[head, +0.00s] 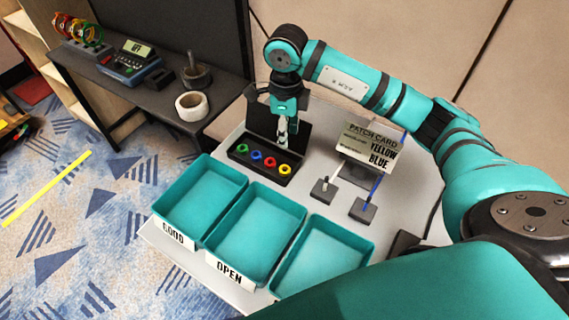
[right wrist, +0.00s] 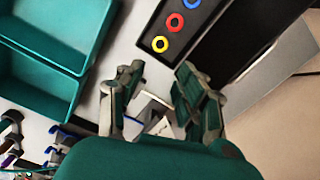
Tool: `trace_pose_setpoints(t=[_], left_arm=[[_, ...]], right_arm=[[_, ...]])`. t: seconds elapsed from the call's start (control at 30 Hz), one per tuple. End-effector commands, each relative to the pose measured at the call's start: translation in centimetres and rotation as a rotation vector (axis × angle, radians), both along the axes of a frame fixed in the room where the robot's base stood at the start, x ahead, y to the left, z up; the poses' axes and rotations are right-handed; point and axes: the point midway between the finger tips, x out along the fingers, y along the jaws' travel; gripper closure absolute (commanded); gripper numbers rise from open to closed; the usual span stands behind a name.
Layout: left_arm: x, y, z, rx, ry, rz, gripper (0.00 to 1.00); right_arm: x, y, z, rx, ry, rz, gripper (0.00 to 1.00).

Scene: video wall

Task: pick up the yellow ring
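The yellow ring (head: 284,169) lies in a black tray (head: 236,157) at the right end of a row of small rings. In the right wrist view the yellow ring (right wrist: 161,44) is beyond the fingertips, beside a red ring (right wrist: 175,20). The red ring (head: 270,162) is left of it in the head view. My right gripper (head: 288,135) hangs above and behind the tray, pointing down, apart from the ring. In the right wrist view my right gripper (right wrist: 160,80) has its fingers spread with nothing held. My left gripper is not in view.
A patch card (head: 370,147) reading YELLOW and BLUE stands right of the tray. Two small dark blocks (head: 323,191) (head: 363,211) stand before it. Teal bins (head: 256,228) line the table's front. A black panel (head: 262,122) stands behind the tray.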

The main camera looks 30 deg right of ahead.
Motion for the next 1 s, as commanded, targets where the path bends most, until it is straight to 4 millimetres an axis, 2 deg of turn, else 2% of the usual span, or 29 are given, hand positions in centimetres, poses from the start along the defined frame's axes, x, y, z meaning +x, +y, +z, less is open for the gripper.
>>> trace_pose_setpoints(t=[0.1, 0.3, 0.57, 0.83, 1.0], left_arm=[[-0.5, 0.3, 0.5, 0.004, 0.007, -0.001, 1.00], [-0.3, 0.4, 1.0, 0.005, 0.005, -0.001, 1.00], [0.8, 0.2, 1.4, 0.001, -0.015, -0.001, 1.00], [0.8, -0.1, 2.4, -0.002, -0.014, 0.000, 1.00], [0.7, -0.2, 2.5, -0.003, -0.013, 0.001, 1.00]], right_arm=[[-0.1, 0.0, -2.7, 0.000, 0.005, -0.001, 0.63], [-0.1, 0.0, -6.6, 0.000, 0.004, 0.000, 0.63], [0.0, 0.1, -8.7, 0.001, 0.001, 0.000, 0.63], [0.0, 0.3, -12.4, 0.000, 0.004, -0.001, 0.63], [0.0, 0.3, -13.6, 0.000, 0.000, 0.000, 0.63]])
